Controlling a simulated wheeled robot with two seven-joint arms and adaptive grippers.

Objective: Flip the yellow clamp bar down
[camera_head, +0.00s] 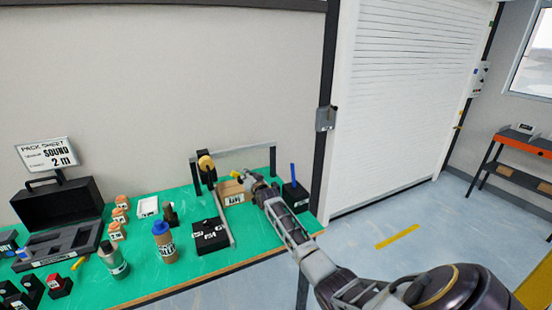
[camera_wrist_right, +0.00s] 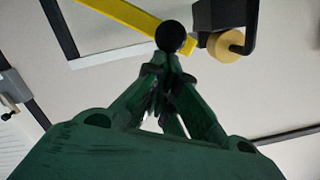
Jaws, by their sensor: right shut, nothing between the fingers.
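The yellow clamp bar (camera_wrist_right: 130,17) crosses the upper part of the right wrist view on a slant. A black ball knob (camera_wrist_right: 172,36) sits in front of it, just beyond my fingertips. In the head view only a small yellow piece (camera_head: 237,174) shows beside the gripper, above an open cardboard box (camera_head: 232,194). My right gripper (camera_head: 251,183) is at the box's upper right. In the wrist view its green-tinted fingers (camera_wrist_right: 168,68) are shut and empty, with the tips close to the knob; contact is unclear. My left gripper is out of view.
A black stand with a yellow roll (camera_head: 206,163) is left of the box; the roll also shows in the wrist view (camera_wrist_right: 229,46). A metal frame (camera_head: 240,149) spans behind. Bottles (camera_head: 164,243) and black cases (camera_head: 210,235) occupy the green table (camera_head: 190,262). Open floor lies right.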

